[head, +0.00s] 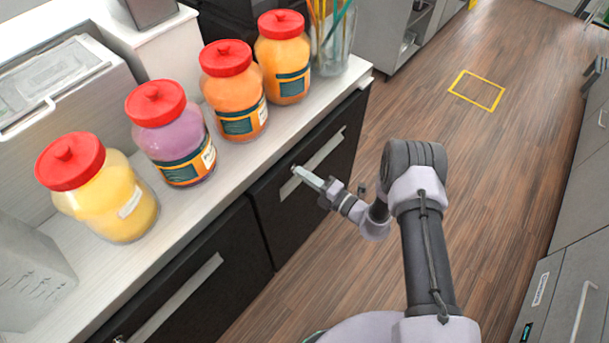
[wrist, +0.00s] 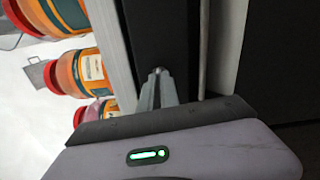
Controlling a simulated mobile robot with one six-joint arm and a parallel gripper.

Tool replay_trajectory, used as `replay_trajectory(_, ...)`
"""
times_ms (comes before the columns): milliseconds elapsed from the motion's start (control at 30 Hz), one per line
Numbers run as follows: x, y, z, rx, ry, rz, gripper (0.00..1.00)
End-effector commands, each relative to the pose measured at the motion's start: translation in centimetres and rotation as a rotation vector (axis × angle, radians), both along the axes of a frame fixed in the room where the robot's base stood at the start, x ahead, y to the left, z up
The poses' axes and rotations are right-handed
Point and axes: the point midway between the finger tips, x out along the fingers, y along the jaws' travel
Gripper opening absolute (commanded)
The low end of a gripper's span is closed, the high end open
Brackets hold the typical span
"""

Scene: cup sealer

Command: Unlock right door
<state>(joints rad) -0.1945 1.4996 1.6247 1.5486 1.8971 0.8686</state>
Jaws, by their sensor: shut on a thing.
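The right door (head: 318,203) is a black cabinet front under the white counter, with a long pale handle (head: 328,147). It looks closed. My gripper (head: 296,169) reaches the upper left part of this door, beside the handle. In the wrist view my gripper (wrist: 158,75) has its fingers together at a small metallic lock piece (wrist: 158,69) on the dark door face. The fingers are shut on this piece and hide most of it. I cannot tell whether it is a key or a knob, or how far it is turned.
The left black door (head: 178,290) has its own pale handle. Several red-lidded jars, one of them purple (head: 170,135), stand on the white counter (head: 225,165) above. A glass with sticks (head: 333,45) stands at the counter's end. Wooden floor (head: 510,150) is open to the right.

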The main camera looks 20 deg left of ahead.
Motion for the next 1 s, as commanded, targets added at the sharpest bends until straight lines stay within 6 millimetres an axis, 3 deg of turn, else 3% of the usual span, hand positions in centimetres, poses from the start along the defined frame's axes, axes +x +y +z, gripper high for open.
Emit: replay_trajectory(1000,0.04,0.00,-0.18,-0.359,-0.867,-0.001,0.00)
